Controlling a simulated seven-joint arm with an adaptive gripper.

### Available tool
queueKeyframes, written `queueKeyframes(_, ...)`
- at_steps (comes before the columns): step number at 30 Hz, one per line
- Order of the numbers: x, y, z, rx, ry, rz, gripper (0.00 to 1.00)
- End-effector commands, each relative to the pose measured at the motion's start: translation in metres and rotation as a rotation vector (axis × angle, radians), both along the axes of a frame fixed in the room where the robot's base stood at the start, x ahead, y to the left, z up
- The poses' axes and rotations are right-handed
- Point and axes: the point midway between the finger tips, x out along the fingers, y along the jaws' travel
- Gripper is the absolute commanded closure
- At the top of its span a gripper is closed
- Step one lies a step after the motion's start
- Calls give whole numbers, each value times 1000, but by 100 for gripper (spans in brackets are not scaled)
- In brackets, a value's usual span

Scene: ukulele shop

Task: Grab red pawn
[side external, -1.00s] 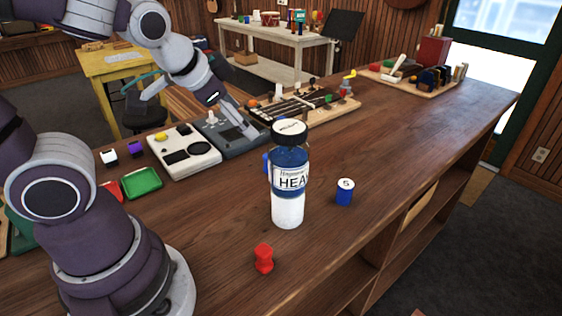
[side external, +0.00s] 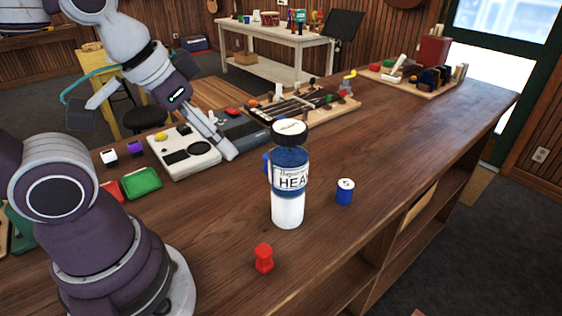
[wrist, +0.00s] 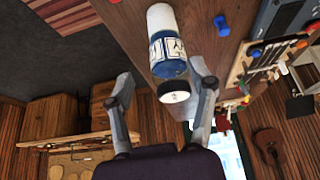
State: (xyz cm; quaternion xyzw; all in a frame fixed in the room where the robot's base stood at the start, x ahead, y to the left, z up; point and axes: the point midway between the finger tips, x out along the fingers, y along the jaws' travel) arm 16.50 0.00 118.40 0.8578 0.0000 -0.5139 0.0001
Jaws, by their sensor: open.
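The red pawn (side external: 264,258) stands upright on the wooden counter near its front edge, in front of the bottle in the side view. A small red bit at the top edge of the wrist view (wrist: 115,2) may be the pawn. My gripper (side external: 226,152) is open and empty, left of the bottle and over or near the white device, well behind the pawn. In the wrist view its two fingers (wrist: 163,76) are spread apart, with the bottle seen beyond and between them.
A blue and white bottle (side external: 289,180) with a black-rimmed cap stands between gripper and pawn. The right front counter is clear.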

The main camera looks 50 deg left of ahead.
Motion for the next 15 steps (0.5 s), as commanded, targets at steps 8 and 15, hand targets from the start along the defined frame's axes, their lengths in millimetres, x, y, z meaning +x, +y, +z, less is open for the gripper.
queueKeyframes(8, 5, -7, -10, -105, 71, 183, 43)
queueKeyframes(15, 19, -39, -59, -378, 318, 1070, 43)
